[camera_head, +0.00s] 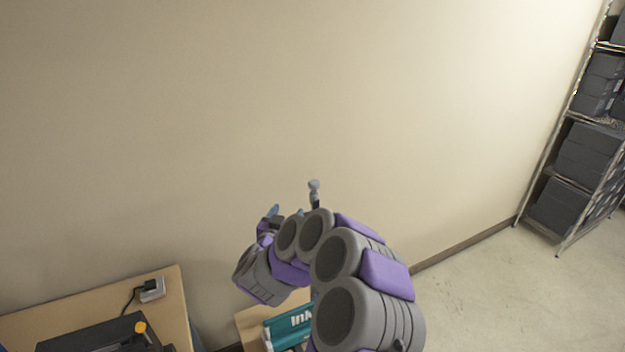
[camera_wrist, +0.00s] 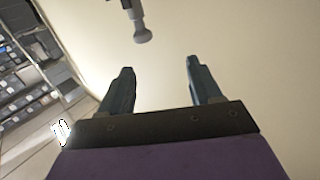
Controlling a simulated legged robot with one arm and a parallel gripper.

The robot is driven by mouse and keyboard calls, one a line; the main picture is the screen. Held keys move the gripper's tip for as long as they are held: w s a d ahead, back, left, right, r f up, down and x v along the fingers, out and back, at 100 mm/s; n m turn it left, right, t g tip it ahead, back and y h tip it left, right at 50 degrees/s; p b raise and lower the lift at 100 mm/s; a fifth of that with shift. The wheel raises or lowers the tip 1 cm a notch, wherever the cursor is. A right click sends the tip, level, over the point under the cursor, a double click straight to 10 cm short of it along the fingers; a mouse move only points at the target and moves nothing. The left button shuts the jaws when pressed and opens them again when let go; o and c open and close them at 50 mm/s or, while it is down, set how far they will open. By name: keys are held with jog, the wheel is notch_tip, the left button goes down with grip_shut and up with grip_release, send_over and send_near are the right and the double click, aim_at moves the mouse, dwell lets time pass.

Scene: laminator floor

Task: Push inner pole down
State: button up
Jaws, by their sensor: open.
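A grey pole with a rounded knob (camera_head: 314,188) stands up just behind my arm in the head view; its lower part is hidden by my arm. In the wrist view the pole (camera_wrist: 142,33) comes in from the top edge, its knob end in front of the fingertips and a little left of the middle of the gap. My gripper (camera_head: 273,211) is left of the pole in the head view, partly hidden by my own wrist. In the wrist view my gripper (camera_wrist: 160,65) is open, with nothing between its fingers and clear space between them and the knob.
A teal item (camera_head: 285,330) sits below my arm. A shelf rack (camera_head: 565,170) stands right. The wall is close behind.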

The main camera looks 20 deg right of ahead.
aim_at(312, 186)
jog(key=shift+m+g+h, duration=0.3)
jog(key=shift+h, duration=0.4)
jog(key=x, duration=0.6)
jog(key=s+d+x, duration=0.1)
jog(key=x, duration=1.1)
jog(key=shift+s+d+f, duration=0.2)
jog(key=shift+d+f, duration=0.05)
jog(key=shift+d, duration=0.05)
jog(key=shift+c, duration=0.4)
grip_shut()
